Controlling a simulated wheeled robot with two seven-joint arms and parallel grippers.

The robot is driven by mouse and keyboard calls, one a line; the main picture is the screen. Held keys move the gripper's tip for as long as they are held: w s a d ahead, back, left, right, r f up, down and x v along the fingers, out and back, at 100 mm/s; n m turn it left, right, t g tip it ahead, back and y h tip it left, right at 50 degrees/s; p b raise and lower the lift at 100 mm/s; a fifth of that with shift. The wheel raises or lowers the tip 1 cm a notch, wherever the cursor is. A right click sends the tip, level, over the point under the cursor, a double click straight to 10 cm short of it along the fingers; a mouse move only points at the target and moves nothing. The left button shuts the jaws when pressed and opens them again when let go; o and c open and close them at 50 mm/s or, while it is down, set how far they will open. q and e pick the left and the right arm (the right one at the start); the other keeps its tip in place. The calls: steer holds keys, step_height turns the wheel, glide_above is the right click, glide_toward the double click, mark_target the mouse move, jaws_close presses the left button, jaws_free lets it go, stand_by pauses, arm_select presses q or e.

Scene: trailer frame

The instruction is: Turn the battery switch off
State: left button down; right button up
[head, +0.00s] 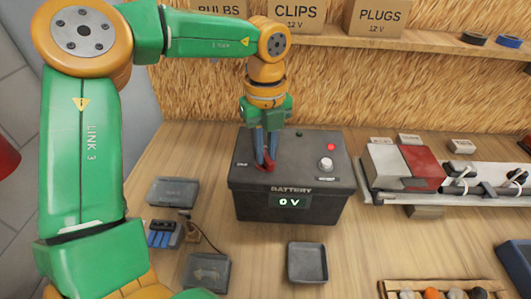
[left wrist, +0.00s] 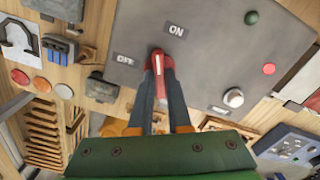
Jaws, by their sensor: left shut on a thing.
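The black battery box (head: 290,205) stands on the wooden bench, and its front display (head: 290,202) reads "0 V". On its top is the red battery switch handle (head: 266,166), also in the left wrist view (left wrist: 154,60), between an "OFF" label (left wrist: 125,60) and an "ON" label (left wrist: 176,31). My left gripper (head: 265,155) comes down from above, its two dark fingers shut on the red handle. The fingers partly cover the handle, so I cannot tell exactly which label it points to. My right gripper is in neither view.
The box top also carries a red light (head: 331,147) and a pale knob (head: 326,164), right of the switch. Small trays (head: 307,263) lie in front and to the left. A red and white block (head: 405,167) sits on a rail at right. A shelf (head: 350,38) with boxes runs behind.

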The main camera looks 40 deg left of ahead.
arm_select(q)
steer(key=shift+f+n, duration=0.1)
steer(key=shift+n, duration=0.8)
steer(key=n, duration=0.3)
steer(key=shift+w+n, duration=0.1)
steer(key=shift+n, duration=0.3)
steer(key=shift+n+b, duration=0.3)
steer(key=shift+n, duration=0.6)
steer(key=n, duration=0.6)
steer(key=c, duration=0.8)
jaws_free()
steer(key=shift+w+a, duration=0.1)
steer(key=shift+w, duration=0.05)
steer(key=shift+o, duration=0.2)
